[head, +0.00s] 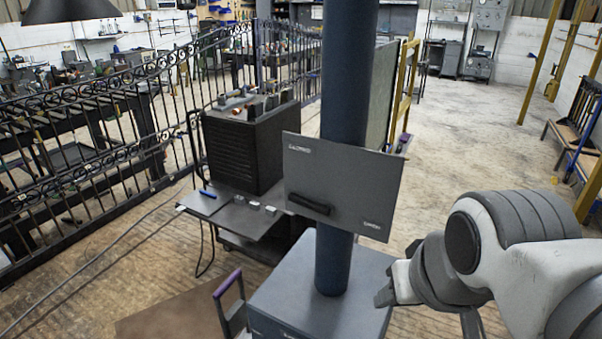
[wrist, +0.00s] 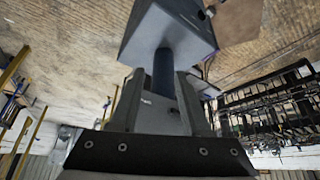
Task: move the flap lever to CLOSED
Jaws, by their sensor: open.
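A grey panel (head: 345,180) is fixed to a dark blue post and tilts slightly in the head view. A dark bar-shaped lever (head: 309,204) is at the panel's lower left. Small pale lettering sits at the panel's upper left and lower right, too small to read surely. My gripper (head: 388,286) is below and right of the panel, apart from it, with empty jaws. In the wrist view, my gripper (wrist: 160,78) shows two spread fingers, with part of the panel (wrist: 152,115) seen upside down beyond them. The lever cannot be made out surely there.
The post (head: 346,80) rises from a grey box (head: 320,295). Left of the panel, a black ribbed cabinet (head: 243,150) stands behind a shelf (head: 235,212) with small items. A black iron gate (head: 90,140) fills the left. The floor at right is mostly open.

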